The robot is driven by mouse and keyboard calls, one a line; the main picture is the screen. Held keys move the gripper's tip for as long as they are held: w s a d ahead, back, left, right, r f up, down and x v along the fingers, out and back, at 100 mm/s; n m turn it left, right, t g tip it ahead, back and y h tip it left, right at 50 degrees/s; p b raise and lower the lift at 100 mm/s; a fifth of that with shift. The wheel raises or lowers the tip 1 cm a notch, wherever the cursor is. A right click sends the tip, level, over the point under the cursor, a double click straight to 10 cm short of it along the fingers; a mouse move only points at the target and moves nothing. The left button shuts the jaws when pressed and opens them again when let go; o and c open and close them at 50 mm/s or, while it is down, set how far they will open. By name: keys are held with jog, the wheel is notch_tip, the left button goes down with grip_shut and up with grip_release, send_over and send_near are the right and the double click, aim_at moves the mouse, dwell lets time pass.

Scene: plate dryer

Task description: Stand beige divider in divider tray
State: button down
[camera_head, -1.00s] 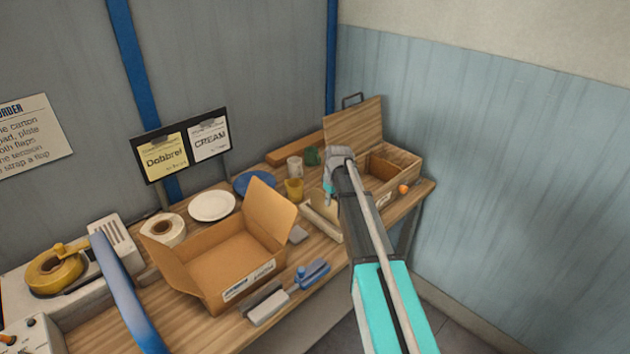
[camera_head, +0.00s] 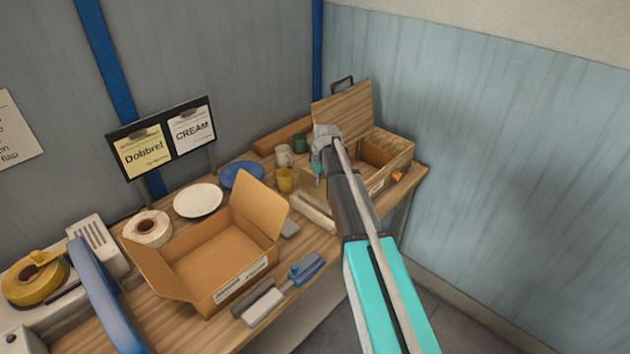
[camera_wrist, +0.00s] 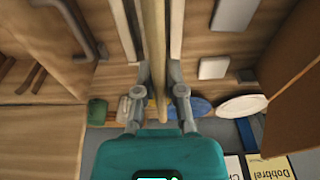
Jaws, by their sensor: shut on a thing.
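My gripper (camera_wrist: 162,92) is shut on the beige divider (camera_wrist: 155,45), a long thin piece seen nearly edge-on between the two fingers. In the head view my gripper (camera_head: 320,160) is over the right part of the bench, and my arm hides most of the divider there. The divider tray, a long pale tray (camera_head: 313,210), lies just below my gripper on the bench. In the wrist view its pale long walls (camera_wrist: 176,25) run on either side of the divider. I cannot tell whether the divider touches the tray floor.
A wooden box with a raised lid (camera_head: 343,108) stands right of the gripper. A yellow cup (camera_head: 285,180), white mug (camera_head: 284,155) and green cup (camera_head: 299,143) stand to the left. An open carton (camera_head: 215,265), white plate (camera_head: 198,200) and blue plate (camera_head: 242,174) are farther left.

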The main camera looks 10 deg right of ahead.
aim_at(316, 193)
jog(key=shift+a, duration=0.45)
jog(key=shift+f, duration=0.15)
jog(key=shift+f, duration=0.15)
jog(key=shift+f+b, duration=2.85)
jog(key=shift+b, duration=0.25)
jog(key=c, duration=0.7)
grip_release()
jog(key=shift+o, duration=0.2)
jog(key=shift+r, duration=0.15)
